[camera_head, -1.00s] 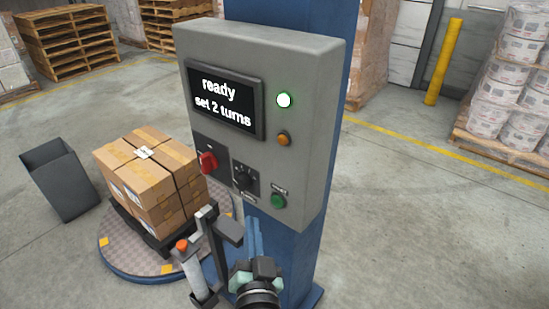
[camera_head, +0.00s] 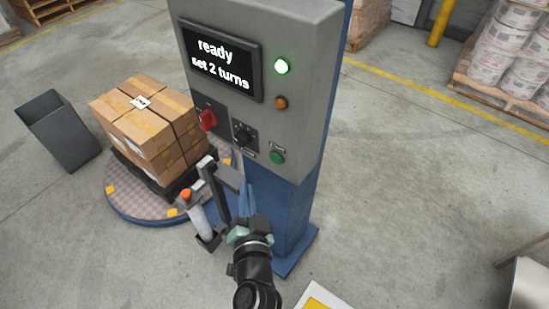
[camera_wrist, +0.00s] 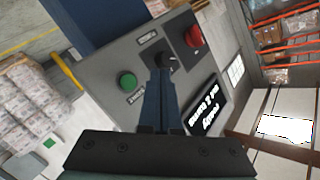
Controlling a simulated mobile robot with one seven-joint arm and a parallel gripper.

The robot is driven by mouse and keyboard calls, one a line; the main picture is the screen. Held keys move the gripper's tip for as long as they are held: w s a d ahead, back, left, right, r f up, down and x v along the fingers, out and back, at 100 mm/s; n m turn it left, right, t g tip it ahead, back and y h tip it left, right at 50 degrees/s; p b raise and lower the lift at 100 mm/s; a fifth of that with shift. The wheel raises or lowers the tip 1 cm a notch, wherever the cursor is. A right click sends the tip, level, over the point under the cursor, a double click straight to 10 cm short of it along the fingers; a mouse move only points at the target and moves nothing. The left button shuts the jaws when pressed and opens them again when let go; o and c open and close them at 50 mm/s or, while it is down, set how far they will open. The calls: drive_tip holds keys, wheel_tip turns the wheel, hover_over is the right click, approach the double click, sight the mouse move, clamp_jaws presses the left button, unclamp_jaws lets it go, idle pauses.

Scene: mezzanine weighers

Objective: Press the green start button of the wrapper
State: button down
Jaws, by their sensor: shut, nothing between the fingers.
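The grey control panel (camera_head: 300,135) of the wrapper stands on a blue column. The green start button (camera_head: 277,157) is at its lower right, and shows in the wrist view (camera_wrist: 127,80) left of my fingers. My gripper (camera_head: 247,185) is shut and empty, pointing up toward the panel from below the button. In the wrist view its fingertips (camera_wrist: 163,75) overlap the black knob (camera_wrist: 166,60); I cannot tell any contact. The screen (camera_head: 219,65) reads "ready, set 2 turns", with a lit lamp (camera_head: 281,66) beside it.
A red switch (camera_head: 208,120) and an amber button (camera_head: 281,103) are also on the panel. Boxes (camera_head: 150,122) stand on the round turntable (camera_head: 125,203) at left. A post with an orange top (camera_head: 187,197) stands close left of my gripper.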

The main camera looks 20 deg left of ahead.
sight(275, 158)
drive_tip(key=w+d+b, duration=0.2)
drive_tip(key=w, duration=0.5)
drive_tip(key=shift+d, duration=0.25)
idle(1.8)
drive_tip(key=shift+w+d+b, duration=0.15)
drive_tip(key=shift+w+b, duration=0.2)
drive_tip(key=shift+b, duration=0.1)
